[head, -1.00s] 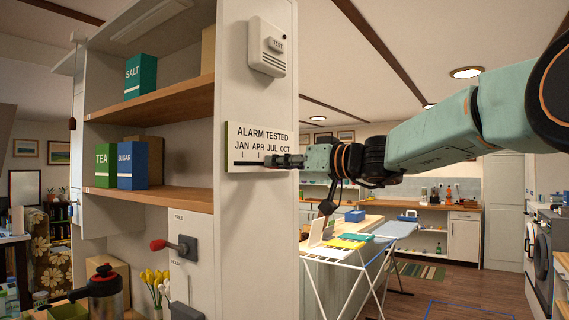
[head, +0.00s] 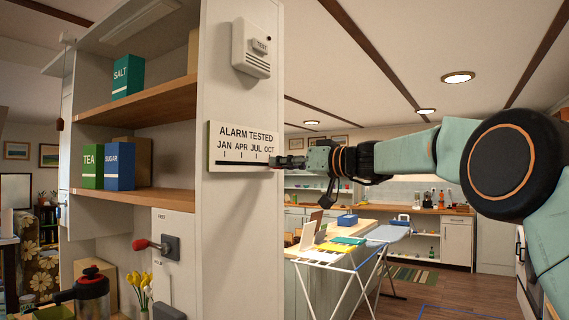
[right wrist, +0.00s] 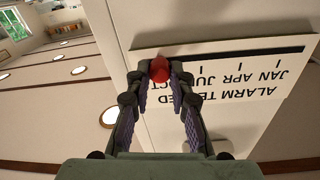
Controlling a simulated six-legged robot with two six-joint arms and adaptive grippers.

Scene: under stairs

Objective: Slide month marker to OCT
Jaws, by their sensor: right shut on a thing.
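The white month sign (head: 243,136) reads ALARM TESTED, with JAN, APR, JUL and OCT above a dark slot with tick marks. It is on the end face of the shelf unit. My right gripper (head: 277,164) is at the sign's right end, just below OCT. In the right wrist view the sign (right wrist: 225,72) appears upside down. There my right gripper (right wrist: 160,75) is shut on the red marker knob (right wrist: 159,69), at the OCT end of the slot. The fingers hide the OCT tick and part of its label. My left gripper is not in view.
An alarm box (head: 251,48) with a TEST label is above the sign. Shelves at left hold salt (head: 128,77), tea (head: 93,166) and sugar (head: 119,166) boxes. A red-knobbed lever (head: 140,244) is below. A drying rack (head: 345,262) stands behind at right.

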